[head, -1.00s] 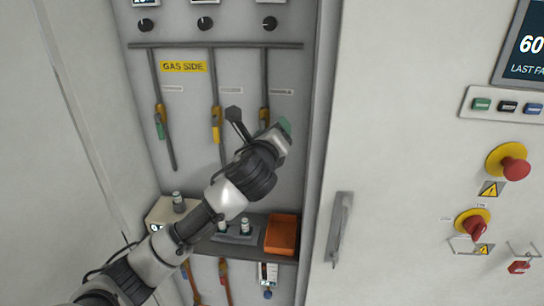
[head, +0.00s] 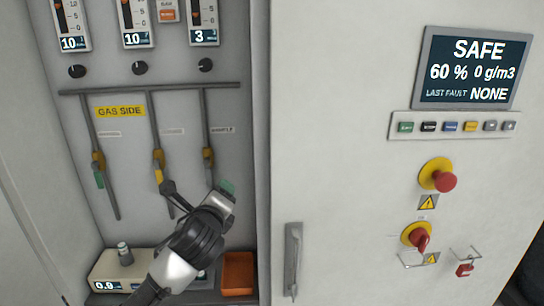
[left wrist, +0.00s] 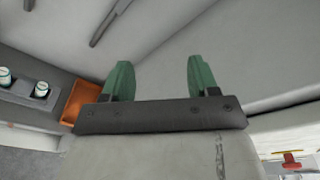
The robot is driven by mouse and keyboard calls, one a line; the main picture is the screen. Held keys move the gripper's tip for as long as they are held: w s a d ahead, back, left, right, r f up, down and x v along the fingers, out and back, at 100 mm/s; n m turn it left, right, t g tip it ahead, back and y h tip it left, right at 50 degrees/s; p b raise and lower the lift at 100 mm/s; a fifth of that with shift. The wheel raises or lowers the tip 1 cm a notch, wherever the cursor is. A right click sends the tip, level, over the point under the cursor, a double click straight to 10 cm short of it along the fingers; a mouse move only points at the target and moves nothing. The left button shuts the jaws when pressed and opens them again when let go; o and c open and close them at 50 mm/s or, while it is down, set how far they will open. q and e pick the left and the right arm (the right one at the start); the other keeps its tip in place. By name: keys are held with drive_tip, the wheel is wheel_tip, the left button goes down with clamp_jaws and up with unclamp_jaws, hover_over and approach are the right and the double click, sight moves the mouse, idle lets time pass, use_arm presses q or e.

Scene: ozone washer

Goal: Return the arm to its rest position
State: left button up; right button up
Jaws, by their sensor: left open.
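My left arm comes up from the bottom left in the head view. Its gripper (head: 227,188) is in front of the gas-side panel (head: 130,185), below the rightmost pipe and valve. In the left wrist view the two green fingers of the left gripper (left wrist: 155,80) stand wide apart with nothing between them. A plain grey wall surface lies behind them. My right gripper is in neither view.
An orange bin (head: 238,275) and a white box with a display (head: 125,268) sit on the shelf below. To the right is the cabinet door with its handle (head: 293,260), the emergency stop button (head: 443,180), a red rotary switch (head: 420,240) and a screen (head: 473,68) reading SAFE.

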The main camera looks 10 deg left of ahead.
use_arm(q)
drive_tip(key=s+d+f+n+g+h, duration=0.2)
drive_tip(key=s+f+n+g, duration=0.4)
drive_tip(key=s+f+n, duration=0.8)
drive_tip(key=s+f+n+g, duration=0.35)
drive_tip(key=s+f, duration=0.25)
drive_tip(key=s, duration=0.5)
drive_tip(key=s+f+n+g, duration=0.3)
drive_tip(key=s+f+n, duration=0.15)
drive_tip(key=s, duration=0.55)
wheel_tip(320, 180, down, 31)
drive_tip(key=s+g+b, duration=0.2)
drive_tip(key=b, duration=0.3)
drive_tip(key=s+a+f+b, duration=0.2)
drive_tip(key=s+f, duration=0.6)
drive_tip(key=f, duration=0.2)
drive_tip(key=s+a+f+b, duration=0.1)
drive_tip(key=s+f+b, duration=0.1)
drive_tip(key=s+f, duration=0.6)
wheel_tip(320, 180, down, 4)
drive_tip(key=shift+a+r+g, duration=0.2)
drive_tip(key=shift+a+g, duration=0.15)
drive_tip(key=shift+g, duration=0.1)
